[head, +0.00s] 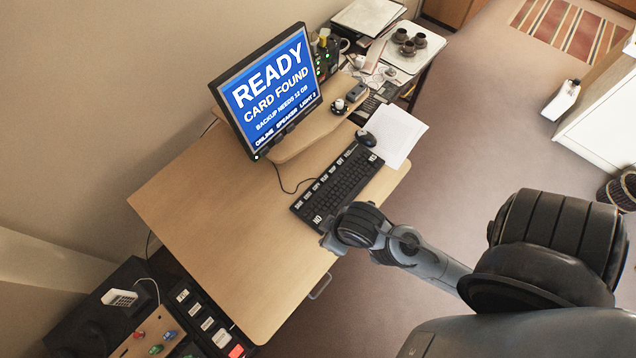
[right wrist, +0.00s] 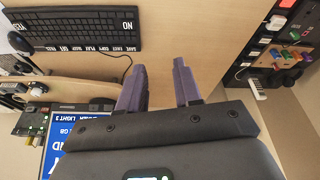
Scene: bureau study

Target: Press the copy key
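The black keyboard (head: 340,186) lies on the wooden desk, with a row of labelled keys along its monitor-side edge and a large NO key at the near end. In the right wrist view the keyboard (right wrist: 75,28) is at the upper left. The copy key (right wrist: 91,50) appears in its lower labelled row, the lettering small. My right gripper (right wrist: 160,88) has two purple-grey fingers apart, nothing between them, over bare desk beyond the keyboard's NO end. In the head view my right arm reaches over that end and its fingers are hidden. My left gripper is not in view.
The monitor (head: 268,92) reads READY, CARD FOUND. A mouse (head: 366,138) and a white paper (head: 396,135) lie beside the keyboard. A panel of labelled switches (head: 208,322) stands at the desk's near left. The desk's left half is clear.

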